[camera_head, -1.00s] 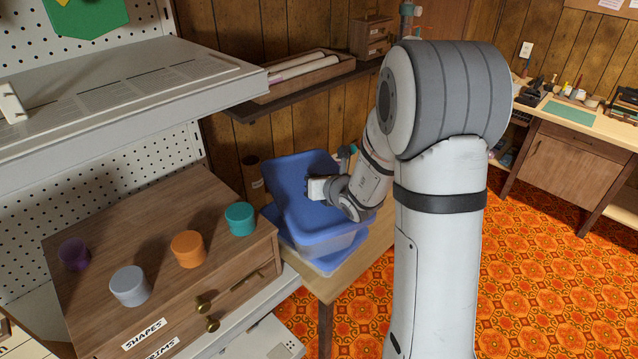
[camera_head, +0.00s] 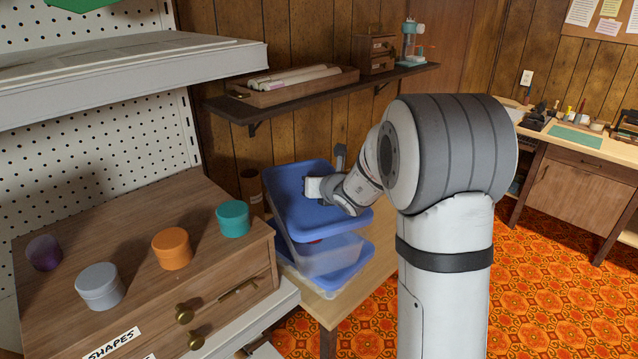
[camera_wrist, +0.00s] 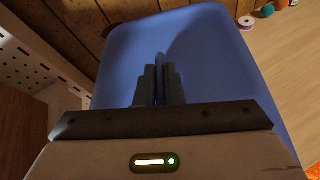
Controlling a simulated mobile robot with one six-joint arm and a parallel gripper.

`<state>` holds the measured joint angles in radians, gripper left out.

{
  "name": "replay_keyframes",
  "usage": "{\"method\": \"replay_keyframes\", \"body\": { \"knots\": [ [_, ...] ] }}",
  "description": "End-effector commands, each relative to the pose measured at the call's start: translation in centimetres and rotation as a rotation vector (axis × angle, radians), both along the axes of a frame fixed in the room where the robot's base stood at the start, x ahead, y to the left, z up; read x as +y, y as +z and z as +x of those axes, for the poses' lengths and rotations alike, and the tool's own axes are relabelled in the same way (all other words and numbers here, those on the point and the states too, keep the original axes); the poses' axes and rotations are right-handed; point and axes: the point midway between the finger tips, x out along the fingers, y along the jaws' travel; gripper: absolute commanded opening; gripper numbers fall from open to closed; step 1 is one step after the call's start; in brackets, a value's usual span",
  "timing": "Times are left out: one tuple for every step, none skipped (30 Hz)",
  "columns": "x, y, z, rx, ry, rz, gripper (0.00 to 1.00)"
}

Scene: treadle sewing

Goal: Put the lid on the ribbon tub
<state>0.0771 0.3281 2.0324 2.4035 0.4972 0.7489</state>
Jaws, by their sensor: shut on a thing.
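The blue lid (camera_head: 290,217) is held in the air by my gripper (camera_head: 314,188), a little above the ribbon tub (camera_head: 330,258) and tilted. The tub is translucent with bluish walls, and a bit of red shows in it under the lid's edge. The lid hides most of the tub's opening. In the wrist view the lid (camera_wrist: 215,65) fills the middle, and my gripper's fingers (camera_wrist: 160,72) are nearly together on a thin raised part of it. The tub is not visible in that view.
The tub stands on another blue-lidded box (camera_head: 350,273) on a small wooden table (camera_head: 383,240). A drawer cabinet (camera_head: 130,225) with several small jars stands to the left. A wall shelf (camera_head: 330,98) is behind. In the wrist view, small spools (camera_wrist: 246,22) lie beyond the lid.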

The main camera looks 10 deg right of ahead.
Motion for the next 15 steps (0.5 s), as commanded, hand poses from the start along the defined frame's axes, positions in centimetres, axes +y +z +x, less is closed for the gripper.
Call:
{"method": "replay_keyframes", "body": {
  "knots": [
    [0.0, 0.0, 0.0, -0.001, 0.000, 0.000, 0.00],
    [0.0, 0.0, 0.0, -0.001, 0.000, 0.000, 0.00],
    [0.0, -0.1, 0.0, -0.001, 0.000, 0.000, 0.00],
    [0.0, -0.1, 0.0, -0.001, 0.001, 0.001, 0.00],
    [0.0, -0.1, -0.1, -0.001, 0.001, 0.000, 0.00],
    [0.0, -0.2, -0.1, -0.002, 0.001, 0.000, 0.00],
    [0.0, -0.3, -0.1, -0.001, 0.001, 0.000, 0.00],
    [0.0, -0.5, -0.1, -0.001, 0.001, 0.000, 0.00],
    [0.0, -0.7, -0.1, -0.001, 0.001, 0.000, 0.00],
    [0.0, -0.9, -0.1, -0.001, 0.001, 0.000, 0.00],
    [0.0, -1.1, -0.1, -0.001, 0.001, 0.000, 0.00],
    [0.0, -1.3, -0.1, -0.001, 0.001, 0.000, 0.00],
    [0.0, -1.5, -0.1, -0.001, 0.001, 0.000, 0.00],
    [0.0, -1.7, -0.1, -0.001, 0.001, 0.000, 0.00],
    [0.0, -1.9, -0.1, -0.001, 0.001, 0.000, 0.00]
  ]
}}
